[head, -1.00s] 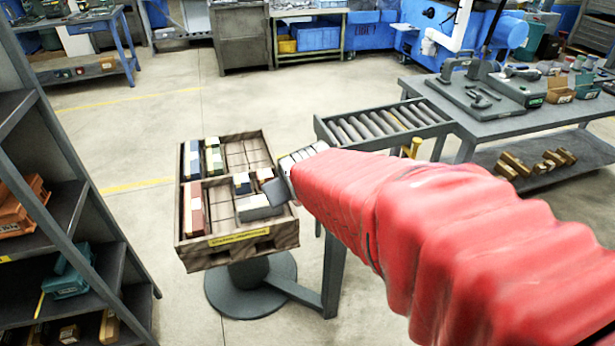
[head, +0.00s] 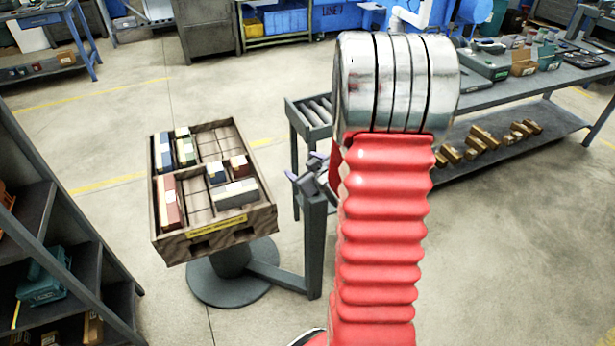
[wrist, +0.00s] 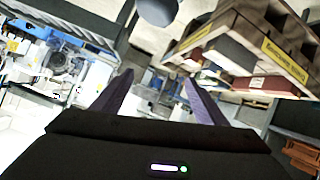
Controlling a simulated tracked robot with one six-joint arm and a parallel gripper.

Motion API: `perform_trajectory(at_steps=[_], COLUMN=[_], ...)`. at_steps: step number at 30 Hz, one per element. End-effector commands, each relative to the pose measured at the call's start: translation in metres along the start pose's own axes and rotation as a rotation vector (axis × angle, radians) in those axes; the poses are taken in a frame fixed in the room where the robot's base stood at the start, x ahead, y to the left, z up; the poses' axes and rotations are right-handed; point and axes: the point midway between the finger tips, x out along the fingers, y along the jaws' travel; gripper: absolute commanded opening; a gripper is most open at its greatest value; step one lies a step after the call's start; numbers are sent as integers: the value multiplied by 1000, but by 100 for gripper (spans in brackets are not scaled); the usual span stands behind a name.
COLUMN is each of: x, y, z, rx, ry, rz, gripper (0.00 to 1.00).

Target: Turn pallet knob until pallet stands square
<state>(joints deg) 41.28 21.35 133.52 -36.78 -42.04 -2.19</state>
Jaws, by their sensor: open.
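The wooden pallet (head: 175,250) stands on a round-based pedestal (head: 232,287) left of centre in the head view. Its front edge slopes up to the right. Blocks lie in several of its compartments. In the wrist view the pallet (wrist: 240,40) is at the upper right. My gripper (head: 303,167) is just right of the pallet, by the top of a grey post (head: 314,240), apart from the pallet. Its fingers (wrist: 158,100) are spread with nothing between them. I cannot make out the knob; a grey rounded thing at the top of the wrist view is unclear.
A long workbench (head: 560,75) is at the right. A shelf rack (head: 75,235) stands at the left. Open floor lies between the rack and the pallet.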

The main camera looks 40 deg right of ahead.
Motion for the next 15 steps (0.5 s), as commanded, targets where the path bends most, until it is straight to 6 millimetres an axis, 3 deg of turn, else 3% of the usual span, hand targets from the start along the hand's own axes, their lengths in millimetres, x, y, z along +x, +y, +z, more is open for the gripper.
perform_trajectory(at_steps=[6,15], x=[11,8], y=[10,15], z=[44,93], rx=[43,128], ry=[92,241], rz=[-27,-54], gripper=[67,67])
